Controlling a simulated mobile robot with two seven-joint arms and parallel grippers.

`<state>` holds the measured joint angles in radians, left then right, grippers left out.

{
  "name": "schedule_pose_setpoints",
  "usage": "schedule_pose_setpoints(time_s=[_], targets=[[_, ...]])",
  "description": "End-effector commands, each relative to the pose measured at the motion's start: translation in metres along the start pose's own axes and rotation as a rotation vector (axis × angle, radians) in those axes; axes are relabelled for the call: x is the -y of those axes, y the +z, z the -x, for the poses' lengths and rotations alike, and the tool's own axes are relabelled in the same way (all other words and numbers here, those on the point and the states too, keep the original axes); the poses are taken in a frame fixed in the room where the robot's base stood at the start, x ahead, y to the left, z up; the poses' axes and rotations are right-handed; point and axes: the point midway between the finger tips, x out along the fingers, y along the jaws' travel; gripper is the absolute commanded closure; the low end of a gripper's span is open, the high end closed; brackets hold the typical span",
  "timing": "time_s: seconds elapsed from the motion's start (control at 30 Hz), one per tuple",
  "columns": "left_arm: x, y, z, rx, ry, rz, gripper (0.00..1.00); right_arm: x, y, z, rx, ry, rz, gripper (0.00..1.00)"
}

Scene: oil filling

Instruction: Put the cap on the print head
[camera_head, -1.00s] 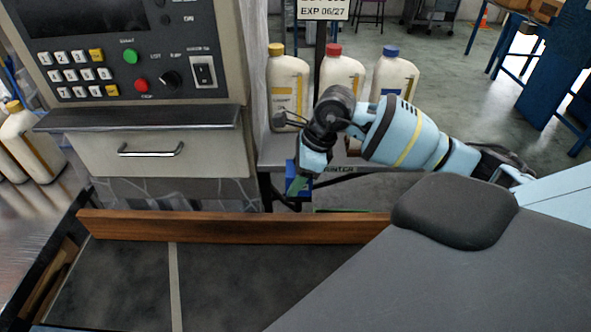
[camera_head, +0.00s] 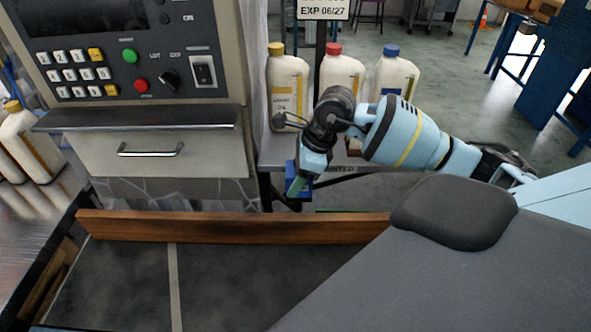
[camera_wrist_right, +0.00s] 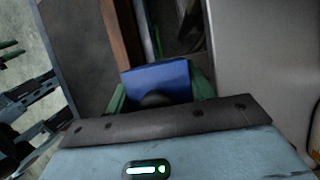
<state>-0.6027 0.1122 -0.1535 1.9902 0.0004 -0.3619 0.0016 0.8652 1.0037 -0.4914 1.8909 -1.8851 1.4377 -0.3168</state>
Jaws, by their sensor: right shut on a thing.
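My right gripper (camera_head: 298,185) points down beside the front of the machine, behind the wooden rail. In the right wrist view its green fingers (camera_wrist_right: 160,100) are shut on a blue box-shaped piece (camera_wrist_right: 157,78), which looks like the cap. The blue piece also shows in the head view (camera_head: 305,187), partly behind a finger. I cannot make out the print head in either view.
The control cabinet (camera_head: 228,75) with a drawer (camera_head: 150,153) stands at the left. White bottles with yellow (camera_head: 288,90), red (camera_head: 341,82) and blue (camera_head: 393,78) caps stand behind the right arm. A wooden rail (camera_head: 235,227) runs in front.

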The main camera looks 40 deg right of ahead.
Motion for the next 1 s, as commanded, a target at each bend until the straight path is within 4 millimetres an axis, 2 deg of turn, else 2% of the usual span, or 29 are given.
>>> schedule_pose_setpoints(time_s=[0.2,0.23,0.4,0.43,0.77,1.0], targets=[[0.000,-0.002,0.000,-0.003,0.000,0.001,0.64,0.000,0.000,0.001,0.001,-0.001,0.000,0.69],[0.000,-0.002,0.001,-0.004,0.000,0.001,0.64,0.000,0.000,0.001,0.001,-0.001,0.000,0.45],[0.000,-0.003,0.001,-0.005,0.000,0.001,0.64,0.000,0.000,0.001,0.001,-0.001,0.000,0.23],[0.000,-0.002,0.001,-0.005,0.000,0.001,0.64,0.000,0.000,0.001,0.001,-0.001,0.000,0.21],[0.000,-0.002,0.001,-0.003,0.000,0.001,0.64,0.001,0.000,0.004,0.001,-0.002,0.000,0.21],[-0.001,0.001,0.000,0.001,0.001,0.002,0.64,0.001,0.000,0.037,0.001,-0.005,0.002,0.21]])
